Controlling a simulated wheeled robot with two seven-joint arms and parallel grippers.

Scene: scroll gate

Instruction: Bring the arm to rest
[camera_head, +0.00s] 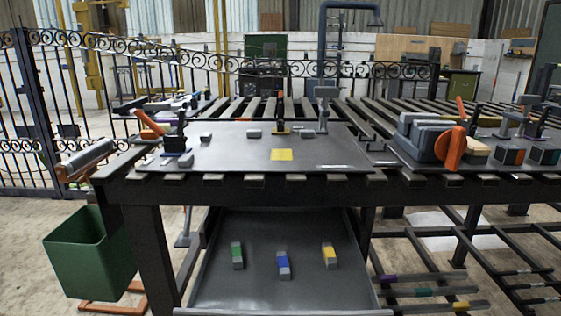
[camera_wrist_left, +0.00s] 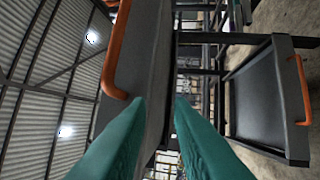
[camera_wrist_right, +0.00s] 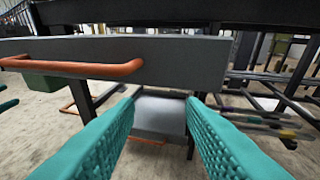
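Neither of my grippers nor my arms shows in the head view. In the left wrist view my left gripper (camera_wrist_left: 158,98) has its two teal fingers apart, with nothing between them. The view is turned on its side, and a dark panel with an orange handle (camera_wrist_left: 115,55) shows beyond the fingers. In the right wrist view my right gripper (camera_wrist_right: 161,99) has its teal fingers apart and is empty. A grey panel with an orange handle (camera_wrist_right: 75,66) is ahead of it. No contact with either panel is visible.
A dark worktable (camera_head: 225,157) stands ahead, with a yellow square (camera_head: 281,155) on top. Below is a grey tray (camera_head: 235,293) holding green (camera_head: 237,256), blue (camera_head: 283,265) and yellow (camera_head: 329,257) marked blocks. A green bin (camera_head: 88,255) is at left, metal racks at right.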

